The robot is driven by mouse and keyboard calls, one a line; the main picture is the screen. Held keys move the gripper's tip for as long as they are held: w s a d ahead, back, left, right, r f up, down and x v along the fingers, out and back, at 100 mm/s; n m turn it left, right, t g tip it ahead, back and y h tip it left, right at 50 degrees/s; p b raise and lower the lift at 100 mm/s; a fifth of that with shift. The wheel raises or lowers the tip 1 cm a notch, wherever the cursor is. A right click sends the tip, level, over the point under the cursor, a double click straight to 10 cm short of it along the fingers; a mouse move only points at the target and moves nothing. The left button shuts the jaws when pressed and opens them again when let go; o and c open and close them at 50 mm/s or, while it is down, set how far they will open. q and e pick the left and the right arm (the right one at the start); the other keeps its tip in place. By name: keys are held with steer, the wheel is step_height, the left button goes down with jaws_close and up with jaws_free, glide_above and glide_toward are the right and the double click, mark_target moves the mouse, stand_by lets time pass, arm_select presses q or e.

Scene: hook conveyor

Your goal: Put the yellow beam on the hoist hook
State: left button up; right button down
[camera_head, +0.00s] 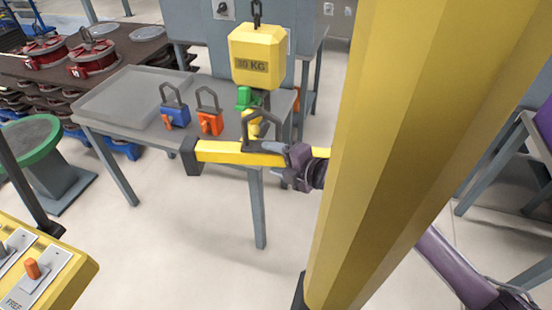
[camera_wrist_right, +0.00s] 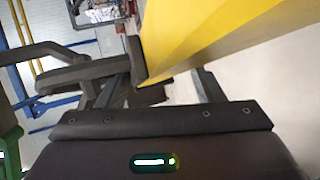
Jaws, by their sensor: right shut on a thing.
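The yellow beam (camera_head: 228,152) is held roughly level in the head view, with a dark end cap at its left end. A dark lifting loop (camera_head: 275,124) stands on top of it. My right gripper (camera_head: 298,163) is shut on the beam's right part. A yellow surface, seemingly the beam (camera_wrist_right: 205,38), fills the upper right of the wrist view. The yellow hoist block (camera_head: 257,55), marked 30 KG, hangs on a chain above. A yellow hook (camera_head: 251,117) shows below it, at the loop; I cannot tell whether it passes through. My left gripper is out of view.
A grey table (camera_head: 150,130) stands behind, carrying a blue weight (camera_head: 176,115), an orange weight (camera_head: 210,122) and a green one (camera_head: 243,97). A thick yellow post (camera_head: 410,130) blocks much of the right side. A lever panel (camera_head: 40,265) is at lower left.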

steer(key=shift+f+b, duration=1.3)
steer(key=shift+f, duration=0.05)
